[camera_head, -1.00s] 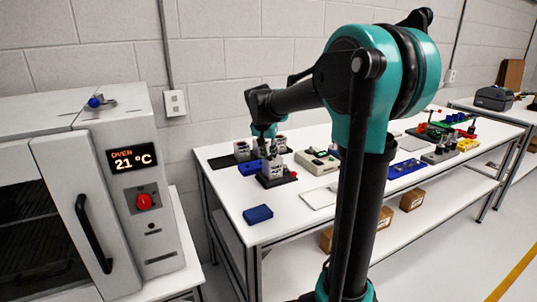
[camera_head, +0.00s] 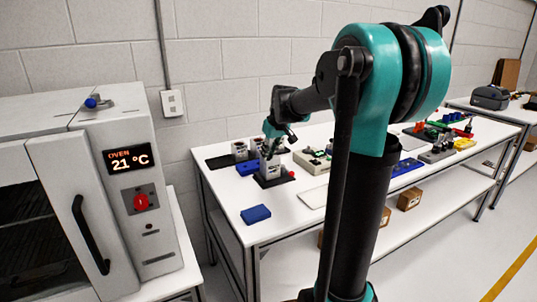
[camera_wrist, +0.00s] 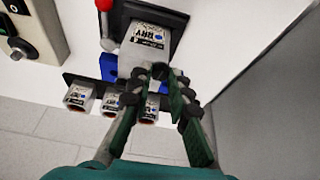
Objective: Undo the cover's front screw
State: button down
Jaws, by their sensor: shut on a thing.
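The servo unit (camera_wrist: 143,48), a pale grey block with a printed label, sits in a black fixture (camera_wrist: 178,20) with a red-knobbed lever (camera_wrist: 104,5). It also shows on the bench in the head view (camera_head: 268,168). My gripper (camera_wrist: 160,74) is at the unit's near end in the wrist view, its fingertips closed on a small dark round piece that I take to be the cover's front screw. The fingers hide most of it, so I cannot tell how far it is turned. In the head view my gripper (camera_head: 272,147) comes down over the unit and its detail is too small.
Several similar grey units (camera_wrist: 77,96) stand in a dark rack close to my fingers. A blue part (camera_wrist: 108,67) lies beside the fixture. A beige device (camera_head: 313,160) is to the right. A blue block (camera_head: 256,214) lies on clear bench in front; an oven (camera_head: 140,185) stands left.

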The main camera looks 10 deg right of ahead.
jog(key=shift+n, duration=0.5)
jog(key=shift+y, duration=0.3)
jog(key=c, duration=1.4)
grip_release()
jog(key=v, duration=1.2)
jog(key=shift+w, duration=0.15)
